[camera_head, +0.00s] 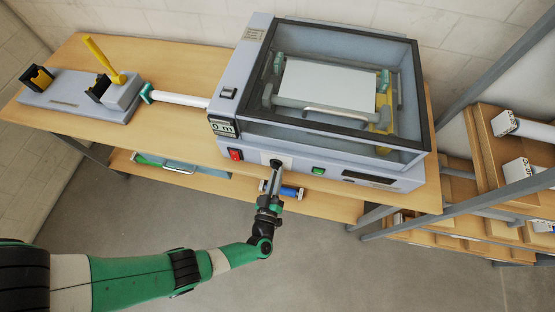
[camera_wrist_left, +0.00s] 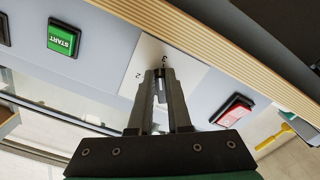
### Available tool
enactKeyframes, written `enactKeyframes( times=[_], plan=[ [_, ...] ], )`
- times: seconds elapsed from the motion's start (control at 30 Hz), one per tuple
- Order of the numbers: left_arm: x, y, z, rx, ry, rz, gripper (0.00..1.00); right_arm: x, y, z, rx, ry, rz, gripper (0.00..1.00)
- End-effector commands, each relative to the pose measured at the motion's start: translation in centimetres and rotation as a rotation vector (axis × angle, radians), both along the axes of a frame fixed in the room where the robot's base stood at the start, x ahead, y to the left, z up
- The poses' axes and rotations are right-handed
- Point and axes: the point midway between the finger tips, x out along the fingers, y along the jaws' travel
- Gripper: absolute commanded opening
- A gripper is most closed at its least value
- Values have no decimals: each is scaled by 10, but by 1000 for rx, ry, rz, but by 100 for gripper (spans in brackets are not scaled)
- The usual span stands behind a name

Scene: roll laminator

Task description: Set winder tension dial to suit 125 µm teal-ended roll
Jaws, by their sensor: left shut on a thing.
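The grey laminator (camera_head: 228,150) stands on the wooden bench with its front panel facing me. My left gripper (camera_head: 276,163) reaches the white dial plate on that panel. In the left wrist view my left gripper (camera_wrist_left: 160,78) is shut at the middle of the white dial plate (camera_wrist_left: 186,68), where the numbers 2 and 3 show. The dial knob is mostly hidden between the fingers, so its setting cannot be read. A white roll with a teal end (camera_head: 180,98) lies at the laminator's left side. Teal-ended parts also show inside under the clear cover. My right gripper is not in view.
A red switch (camera_head: 236,155) and a green START button (camera_head: 318,171) flank the dial. A display (camera_head: 223,128) reads 0 m. A stand with a yellow handle (camera_head: 102,58) is at left. Shelves with boxes (camera_head: 515,170) are at right. A blue cylinder (camera_head: 290,192) shows beside my wrist.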

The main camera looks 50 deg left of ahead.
Motion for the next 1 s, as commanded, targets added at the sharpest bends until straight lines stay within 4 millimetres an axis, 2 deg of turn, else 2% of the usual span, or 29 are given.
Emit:
enactKeyframes(
  times=[0.4,0.93,0.97,1.0],
  plan=[
    [-2,3,-1,162,112,0,0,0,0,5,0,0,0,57],
    [-2,3,-1,185,127,0,0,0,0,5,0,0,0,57],
    [-2,3,-1,185,127,0,20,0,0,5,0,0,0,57],
    [-2,3,-1,185,127,0,27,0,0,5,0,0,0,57]
  ],
)
